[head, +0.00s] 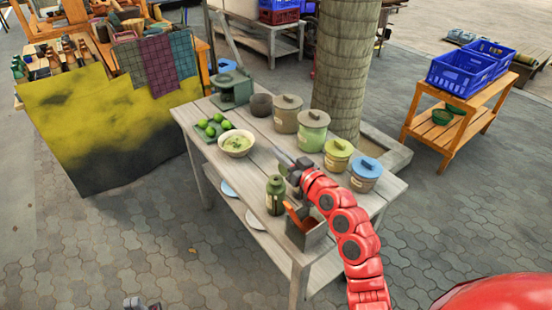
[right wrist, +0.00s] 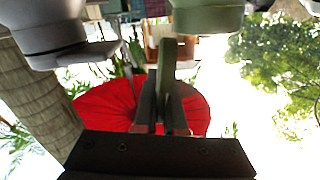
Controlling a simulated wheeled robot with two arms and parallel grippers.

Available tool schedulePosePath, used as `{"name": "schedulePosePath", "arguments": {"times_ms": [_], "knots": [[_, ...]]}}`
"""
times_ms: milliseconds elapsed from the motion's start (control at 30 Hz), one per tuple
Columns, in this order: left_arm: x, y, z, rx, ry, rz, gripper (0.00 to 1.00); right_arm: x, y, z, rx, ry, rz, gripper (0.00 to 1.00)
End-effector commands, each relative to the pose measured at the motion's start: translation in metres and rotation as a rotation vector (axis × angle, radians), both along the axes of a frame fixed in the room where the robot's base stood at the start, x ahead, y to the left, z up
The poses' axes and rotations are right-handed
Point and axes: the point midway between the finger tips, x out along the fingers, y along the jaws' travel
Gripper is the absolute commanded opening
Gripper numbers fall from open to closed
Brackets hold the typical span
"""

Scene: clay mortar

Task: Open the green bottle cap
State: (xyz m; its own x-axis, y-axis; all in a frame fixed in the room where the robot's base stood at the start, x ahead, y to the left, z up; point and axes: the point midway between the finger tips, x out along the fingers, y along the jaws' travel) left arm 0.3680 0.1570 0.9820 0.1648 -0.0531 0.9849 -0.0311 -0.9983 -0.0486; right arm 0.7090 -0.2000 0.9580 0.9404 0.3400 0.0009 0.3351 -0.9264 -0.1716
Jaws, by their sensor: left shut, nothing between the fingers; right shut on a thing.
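A dark green bottle (head: 275,198) with a pale label stands upright near the front of the wooden table, with its green cap (head: 276,181) on top. My right gripper (head: 296,166) is above the table, just behind and to the right of the bottle, apart from the cap. It is shut on a slim grey tool (head: 283,157) that points up and left; the tool also shows between the fingers in the right wrist view (right wrist: 168,65). I cannot tell what kind of tool it is. My left gripper (head: 140,303) shows only partly at the bottom edge, shut and empty, far from the bottle.
A grey box (head: 306,240) with an orange-handled item stands right of the bottle. A soup bowl (head: 236,144) and limes (head: 211,126) are behind left. Several lidded jars, including a green one (head: 313,133) and a blue-lidded one (head: 365,178), line the back right, before a tree trunk (head: 345,60).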

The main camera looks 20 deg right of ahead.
Motion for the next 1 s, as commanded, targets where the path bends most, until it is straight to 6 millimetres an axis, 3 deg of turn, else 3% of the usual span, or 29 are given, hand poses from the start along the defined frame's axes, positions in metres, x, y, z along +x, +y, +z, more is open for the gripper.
{"name": "schedulePosePath", "arguments": {"times_ms": [333,400,533,867,1000], "knots": [[0.000,0.000,-0.001,0.000,0.000,0.000,0.00,0.000,-0.001,-0.001,0.025,0.013,0.001,0.00],[0.000,0.000,-0.001,0.000,0.000,0.000,0.00,0.000,-0.001,-0.001,0.025,0.013,0.001,0.17],[0.000,0.000,-0.001,0.000,0.000,0.000,0.00,0.000,-0.001,-0.001,0.024,0.012,0.001,0.39],[0.000,0.000,-0.002,0.000,0.000,0.000,0.00,-0.002,-0.002,-0.001,0.024,0.010,0.000,0.39],[0.000,0.000,-0.006,0.000,0.000,0.000,0.00,-0.016,-0.008,0.000,0.023,0.004,-0.003,0.39]]}}
